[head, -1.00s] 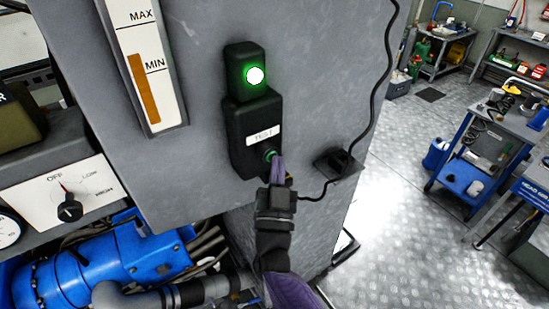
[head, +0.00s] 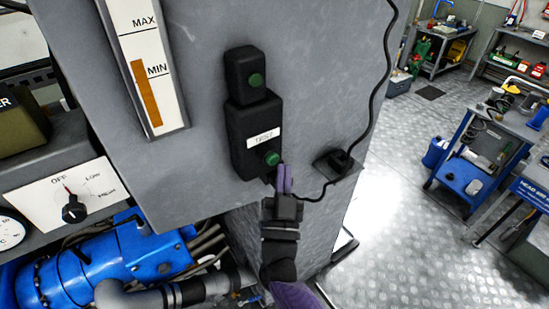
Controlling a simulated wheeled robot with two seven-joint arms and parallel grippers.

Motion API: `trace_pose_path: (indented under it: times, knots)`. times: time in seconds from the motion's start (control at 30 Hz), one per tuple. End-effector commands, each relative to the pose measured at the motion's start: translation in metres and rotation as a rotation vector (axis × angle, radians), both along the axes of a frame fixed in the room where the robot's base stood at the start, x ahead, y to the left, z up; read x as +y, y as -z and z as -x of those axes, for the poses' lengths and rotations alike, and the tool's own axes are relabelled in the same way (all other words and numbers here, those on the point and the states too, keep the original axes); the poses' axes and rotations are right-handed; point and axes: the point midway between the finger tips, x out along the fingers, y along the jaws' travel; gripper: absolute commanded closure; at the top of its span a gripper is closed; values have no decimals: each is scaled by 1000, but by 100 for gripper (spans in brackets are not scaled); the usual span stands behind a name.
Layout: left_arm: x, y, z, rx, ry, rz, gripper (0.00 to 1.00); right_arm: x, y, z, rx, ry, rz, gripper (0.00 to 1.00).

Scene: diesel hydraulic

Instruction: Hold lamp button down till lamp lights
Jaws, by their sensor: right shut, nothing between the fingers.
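The lamp (head: 256,80) is a dark green disc on a black housing and is unlit. Below it, the green lamp button (head: 271,158) sits on the black box under a white TEST label (head: 264,137). My right gripper (head: 284,165) is shut and empty, its purple fingers just right of and below the button. The button's face is in full view and the fingertips look apart from it. My left gripper is not in view.
A MIN/MAX gauge (head: 150,75) and a dial plate (head: 75,200) are at left. A blue pump (head: 100,265) lies below.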

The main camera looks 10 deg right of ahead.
Motion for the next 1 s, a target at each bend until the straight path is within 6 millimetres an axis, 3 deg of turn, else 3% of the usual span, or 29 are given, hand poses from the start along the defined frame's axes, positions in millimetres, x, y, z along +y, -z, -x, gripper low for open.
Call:
trace_pose_path:
  times: [0.5, 1.0]
  knots:
    - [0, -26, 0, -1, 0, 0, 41, -16, -2, 44, 1, 1, 2, 100]
    - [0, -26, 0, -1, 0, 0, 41, -17, 1, 47, 2, -1, 1, 100]
